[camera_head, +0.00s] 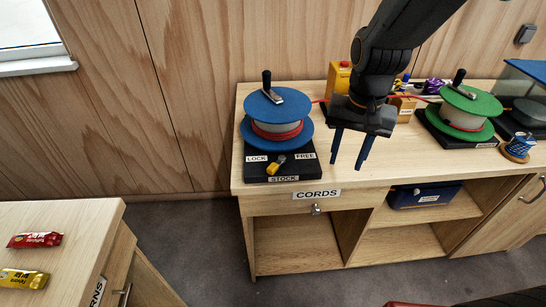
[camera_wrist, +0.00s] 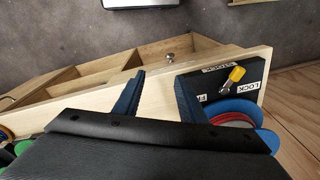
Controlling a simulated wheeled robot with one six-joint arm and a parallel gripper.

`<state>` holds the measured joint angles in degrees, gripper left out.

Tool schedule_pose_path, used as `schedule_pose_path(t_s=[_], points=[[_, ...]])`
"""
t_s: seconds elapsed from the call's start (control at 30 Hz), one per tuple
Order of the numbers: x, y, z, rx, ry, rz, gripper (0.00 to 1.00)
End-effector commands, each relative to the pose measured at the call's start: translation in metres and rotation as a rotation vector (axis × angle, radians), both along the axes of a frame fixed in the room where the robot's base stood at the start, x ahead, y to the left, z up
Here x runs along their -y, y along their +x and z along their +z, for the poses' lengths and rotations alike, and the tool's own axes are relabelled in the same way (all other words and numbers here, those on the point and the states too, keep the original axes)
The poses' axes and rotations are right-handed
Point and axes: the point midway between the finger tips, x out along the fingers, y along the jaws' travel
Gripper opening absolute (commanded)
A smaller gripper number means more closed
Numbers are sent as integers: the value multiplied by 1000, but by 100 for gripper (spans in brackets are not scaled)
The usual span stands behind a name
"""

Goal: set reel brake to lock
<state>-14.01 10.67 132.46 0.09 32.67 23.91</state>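The blue cord reel (camera_head: 277,112) with red cord stands on a black base (camera_head: 308,168) at the left end of the bench. Its brake lever (camera_head: 277,163) has a yellow tip and grey pivot. The lever lies between the LOCK label (camera_head: 256,158) and the FREE label (camera_head: 305,155), its tip towards the front, slightly to the LOCK side. In the wrist view the yellow lever tip (camera_wrist: 237,74) shows right of my fingers. My gripper (camera_head: 349,165) is open and empty, its blue fingers pointing down, right of the base and apart from the lever.
A green reel (camera_head: 466,109) stands on the right, with a red cord running towards it behind my gripper. A yellow container (camera_head: 339,76) stands at the back. The bench top (camera_head: 400,165) has free room between the reels. A drawer labelled CORDS (camera_head: 317,194) is below.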

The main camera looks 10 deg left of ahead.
Motion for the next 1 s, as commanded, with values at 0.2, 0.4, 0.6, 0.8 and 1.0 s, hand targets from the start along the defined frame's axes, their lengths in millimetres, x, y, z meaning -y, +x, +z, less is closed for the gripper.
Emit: schedule_pose_path(t_s=[0.2, 0.4, 0.6, 0.8, 1.0], points=[[-118, 29, 3, -50, 0, -141, 38], [-175, 30, 3, -71, -9, -223, 38], [-183, 28, -13, -77, -13, -239, 38], [-182, 28, -43, -76, -13, -238, 38], [-182, 29, -66, -74, -12, -238, 38]])
